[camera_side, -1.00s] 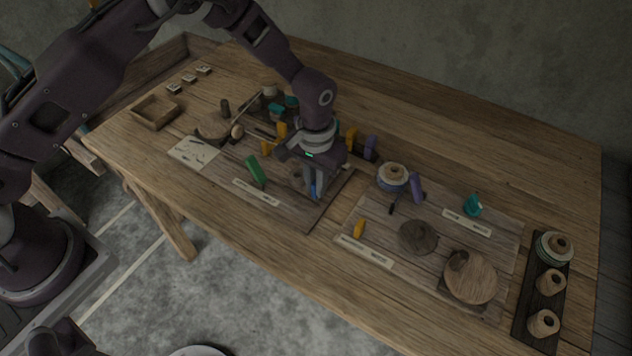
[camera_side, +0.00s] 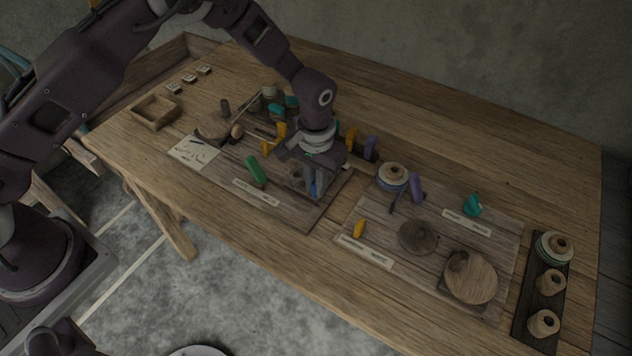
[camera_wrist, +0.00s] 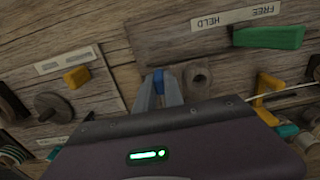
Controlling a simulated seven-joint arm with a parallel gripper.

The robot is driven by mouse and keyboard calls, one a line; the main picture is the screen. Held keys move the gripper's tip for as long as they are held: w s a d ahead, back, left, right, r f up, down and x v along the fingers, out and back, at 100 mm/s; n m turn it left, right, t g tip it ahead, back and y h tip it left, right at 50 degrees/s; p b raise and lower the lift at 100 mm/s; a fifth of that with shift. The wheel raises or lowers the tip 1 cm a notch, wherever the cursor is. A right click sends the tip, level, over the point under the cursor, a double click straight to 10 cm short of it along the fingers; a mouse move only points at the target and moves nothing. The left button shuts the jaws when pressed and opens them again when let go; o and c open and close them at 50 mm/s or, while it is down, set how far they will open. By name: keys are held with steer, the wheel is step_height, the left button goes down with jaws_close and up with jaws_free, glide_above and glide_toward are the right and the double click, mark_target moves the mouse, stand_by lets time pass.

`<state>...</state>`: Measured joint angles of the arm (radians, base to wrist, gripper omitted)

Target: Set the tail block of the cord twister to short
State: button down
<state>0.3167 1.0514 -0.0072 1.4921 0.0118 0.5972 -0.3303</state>
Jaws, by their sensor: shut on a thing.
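My gripper (camera_side: 314,188) points down over the front right part of the left board (camera_side: 300,215). Its fingers are shut on a small blue piece (camera_wrist: 159,78), which shows between the fingertips in the wrist view. In the side view the fingers hide most of the blue piece, and only a thin blue strip shows. No label reading short is legible, and I cannot tell which part is named the tail block. A round wooden piece with a dark hole (camera_wrist: 200,78) stands close beside the fingers.
A green lever (camera_side: 255,169) stands left of my gripper, by a plate marked HELD and FREE (camera_wrist: 236,16). The right board (camera_side: 345,222) carries a yellow piece (camera_side: 359,228), a dark disc (camera_side: 418,237) and a wooden disc (camera_side: 470,277). The table's front edge is bare.

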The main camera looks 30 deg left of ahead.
mark_target(288, 181)
steer(key=a, duration=0.7)
steer(key=shift+a, duration=0.3)
steer(key=c, duration=1.6)
jaws_free()
steer(key=shift+a, duration=0.1)
steer(key=shift+o, duration=0.8)
steer(key=shift+r, duration=0.1)
